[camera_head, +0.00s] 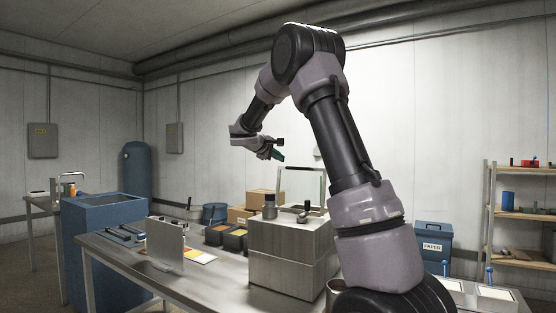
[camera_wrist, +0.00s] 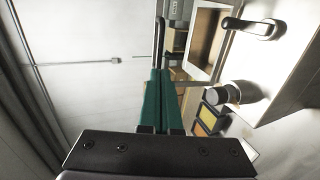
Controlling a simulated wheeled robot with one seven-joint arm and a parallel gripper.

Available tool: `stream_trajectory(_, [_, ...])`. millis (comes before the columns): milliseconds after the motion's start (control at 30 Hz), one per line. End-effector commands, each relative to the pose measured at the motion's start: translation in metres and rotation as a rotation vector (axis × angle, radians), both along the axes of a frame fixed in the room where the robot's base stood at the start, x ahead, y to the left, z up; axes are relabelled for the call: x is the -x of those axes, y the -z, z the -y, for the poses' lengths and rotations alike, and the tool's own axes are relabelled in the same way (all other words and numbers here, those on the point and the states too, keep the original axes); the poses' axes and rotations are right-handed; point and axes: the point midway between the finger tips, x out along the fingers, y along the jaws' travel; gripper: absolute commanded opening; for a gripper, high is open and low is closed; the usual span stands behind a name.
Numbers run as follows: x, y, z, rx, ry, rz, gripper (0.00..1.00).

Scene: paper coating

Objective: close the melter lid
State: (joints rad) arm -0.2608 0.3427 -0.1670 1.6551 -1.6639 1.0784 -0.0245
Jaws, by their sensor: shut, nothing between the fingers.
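The melter (camera_head: 293,252) is a pale box-shaped unit on the steel table, with a dark cylinder and a black handle on top. What looks like its lid (camera_head: 323,187), a thin pale frame, stands upright above the box, so it appears open.
A pale upright panel (camera_head: 165,245) and dark trays with coloured contents (camera_head: 233,238) stand left of the melter on the table (camera_head: 215,283). Cardboard boxes (camera_head: 240,215) are behind. A blue paper bin (camera_head: 433,241) is at right. The air around my gripper looks free.

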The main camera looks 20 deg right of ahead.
Motion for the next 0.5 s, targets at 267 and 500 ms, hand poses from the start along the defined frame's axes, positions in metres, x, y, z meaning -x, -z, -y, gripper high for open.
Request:
stream_trajectory(267, [-0.034, 0.023, 0.047, -0.001, 0.004, -0.002, 0.00])
stream_trajectory(500, [-0.056, 0.035, 0.074, -0.001, 0.001, -0.001, 0.00])
